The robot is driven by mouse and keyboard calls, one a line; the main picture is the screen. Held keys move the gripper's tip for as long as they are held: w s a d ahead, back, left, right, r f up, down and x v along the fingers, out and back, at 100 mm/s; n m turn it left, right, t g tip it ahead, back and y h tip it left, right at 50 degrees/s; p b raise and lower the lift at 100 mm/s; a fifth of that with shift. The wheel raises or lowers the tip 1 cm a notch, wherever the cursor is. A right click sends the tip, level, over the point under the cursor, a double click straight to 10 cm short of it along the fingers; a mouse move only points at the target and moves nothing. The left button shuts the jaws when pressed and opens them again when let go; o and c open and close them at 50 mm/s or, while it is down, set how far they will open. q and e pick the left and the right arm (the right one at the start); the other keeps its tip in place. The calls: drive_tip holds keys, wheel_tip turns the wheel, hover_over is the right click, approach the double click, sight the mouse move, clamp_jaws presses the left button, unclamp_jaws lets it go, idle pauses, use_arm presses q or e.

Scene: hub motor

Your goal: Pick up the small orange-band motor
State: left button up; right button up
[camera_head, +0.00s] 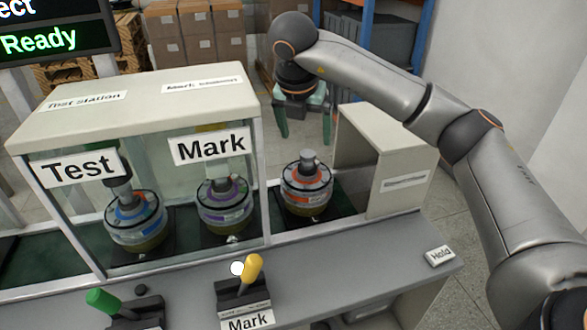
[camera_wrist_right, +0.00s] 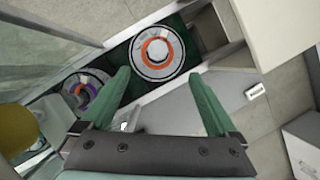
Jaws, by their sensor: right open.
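The small orange-band motor (camera_head: 307,186) stands upright on a dark pad to the right of the glass station. In the right wrist view it shows from above as a round disc with an orange ring (camera_wrist_right: 157,51). My right gripper (camera_head: 303,128) is open and empty, above and behind the motor in the head view. In the right wrist view its two green fingers (camera_wrist_right: 163,85) are spread apart, with the motor beyond the fingertips. The left gripper is not in view.
A blue-band motor (camera_head: 135,215) and a purple-band motor (camera_head: 224,203) stand inside the glass station (camera_head: 130,92). A beige housing (camera_head: 385,160) stands right of the orange-band motor. Green (camera_head: 100,300) and yellow (camera_head: 252,268) levers stand in front.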

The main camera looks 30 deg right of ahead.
sight(306, 155)
drive_tip(key=x, duration=0.6)
drive_tip(key=shift+w+d+f, duration=0.25)
drive_tip(key=shift+w, duration=0.05)
drive_tip(key=shift+a+x, duration=0.2)
drive_tip(key=shift+x, duration=2.7)
clamp_jaws()
drive_tip(key=shift+w+r, duration=0.1)
